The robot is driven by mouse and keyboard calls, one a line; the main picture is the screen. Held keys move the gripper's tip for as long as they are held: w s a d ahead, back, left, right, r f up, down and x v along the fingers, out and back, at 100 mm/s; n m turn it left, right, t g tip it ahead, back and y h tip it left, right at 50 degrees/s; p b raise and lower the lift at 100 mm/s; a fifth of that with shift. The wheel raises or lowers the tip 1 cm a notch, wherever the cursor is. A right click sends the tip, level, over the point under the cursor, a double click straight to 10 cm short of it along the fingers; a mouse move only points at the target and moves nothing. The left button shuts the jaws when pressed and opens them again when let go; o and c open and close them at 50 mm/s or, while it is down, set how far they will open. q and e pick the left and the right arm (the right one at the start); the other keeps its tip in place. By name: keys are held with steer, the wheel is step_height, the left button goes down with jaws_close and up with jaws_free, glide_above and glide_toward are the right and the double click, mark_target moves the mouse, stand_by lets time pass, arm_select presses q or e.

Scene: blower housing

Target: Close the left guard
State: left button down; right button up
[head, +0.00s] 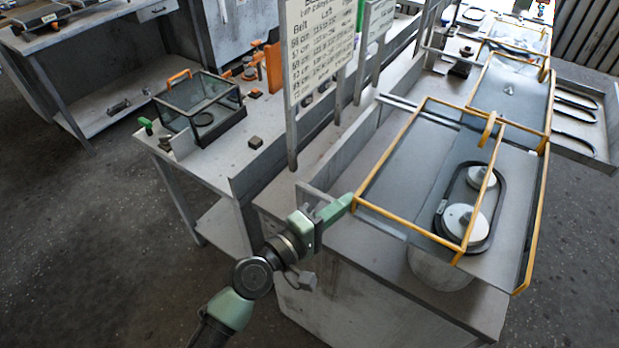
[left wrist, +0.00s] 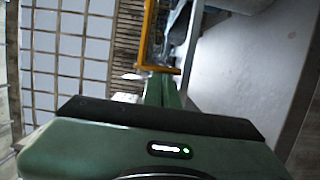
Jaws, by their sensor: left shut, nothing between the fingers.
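The near guard on the bench is a yellow-framed clear panel. Its left part (head: 392,150) stands tilted over the grey housing, with its lower left corner nearest me. A second yellow frame edge (head: 530,230) runs along the right side. Two grey pulleys (head: 460,219) with a dark belt show behind the near frame bar. My left gripper (head: 348,203) is shut and empty, its tips at the guard's lower left corner. In the left wrist view the green fingers (left wrist: 160,88) meet a yellow bar (left wrist: 150,40); whether they touch it I cannot tell. My right gripper is out of view.
A sign board (head: 322,45) stands left of the guard. More yellow-framed guards (head: 510,85) line the bench behind. A side tray (head: 575,110) holds several dark belts. A left bench (head: 240,165) carries a glass box (head: 200,100). Open floor lies at the lower left.

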mark_target(397, 228)
arm_select(q)
steer(key=s+d, duration=0.2)
steer(key=d, duration=0.1)
steer(key=s+d+p, duration=0.1)
steer(key=s+d, duration=0.1)
steer(key=d, duration=0.1)
steer(key=s+d+p, duration=0.1)
steer(key=s+d, duration=0.1)
steer(key=d, duration=0.1)
steer(key=shift+s, duration=0.3)
steer(key=shift+d, duration=0.1)
steer(key=shift+s, duration=0.1)
